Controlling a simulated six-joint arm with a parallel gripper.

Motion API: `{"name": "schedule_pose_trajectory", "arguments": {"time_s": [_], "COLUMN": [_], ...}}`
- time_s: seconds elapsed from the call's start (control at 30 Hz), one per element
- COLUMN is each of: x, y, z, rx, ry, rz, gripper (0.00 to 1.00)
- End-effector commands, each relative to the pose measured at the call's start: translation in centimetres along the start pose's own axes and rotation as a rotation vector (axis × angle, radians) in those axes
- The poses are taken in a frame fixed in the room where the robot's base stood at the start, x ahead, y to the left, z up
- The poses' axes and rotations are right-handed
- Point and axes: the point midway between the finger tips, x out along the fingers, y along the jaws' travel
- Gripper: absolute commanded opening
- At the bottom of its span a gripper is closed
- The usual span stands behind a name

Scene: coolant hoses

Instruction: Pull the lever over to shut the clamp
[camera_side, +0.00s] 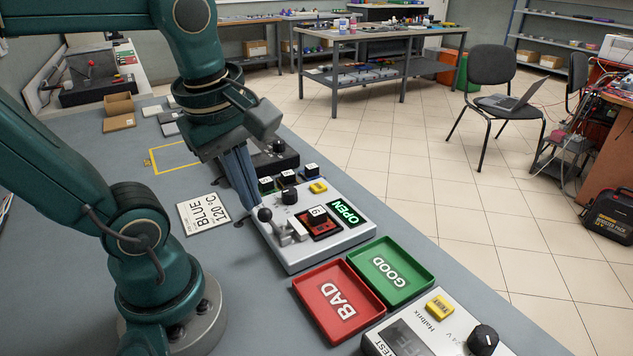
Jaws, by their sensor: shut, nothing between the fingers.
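The clamp unit (290,258) is a pale grey box on the bench. A green display (346,213) on it reads OPEN. Its lever ends in a dark ball knob (264,215) at the unit's left side. A dark block marked 9 (317,214) sits in the red-edged seat (325,227) beside the lever's metal linkage (292,232). My gripper (252,212) points down with its fingers shut and empty, close beside the knob. I cannot tell whether the fingers touch the knob.
A red BAD tray (325,318) and a green GOOD tray (405,284) lie to the right of the clamp unit. A tester with a black dial (482,339) is at the front. Several black blocks stand behind the clamp. A BLUE 120 °C card (190,219) lies left of it.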

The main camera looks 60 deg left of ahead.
Motion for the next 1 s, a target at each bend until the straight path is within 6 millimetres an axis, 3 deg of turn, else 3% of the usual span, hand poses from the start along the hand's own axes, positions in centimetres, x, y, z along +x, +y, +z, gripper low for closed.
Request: {"name": "schedule_pose_trajectory", "arguments": {"time_s": [0.2,0.43,0.6,1.0], "x": [-0.5,-0.8,-0.5,-0.3], "y": [0.2,0.4,0.6,0.5], "z": [-2.3,-5.3,-6.7,-6.9], "rx": [-0.565,-1.089,-1.175,-1.188], "ry": [0.074,0.19,0.215,0.218], "rz": [-0.114,-0.223,-0.264,-0.271], "gripper": [0.0,0.0,0.0,0.0]}}
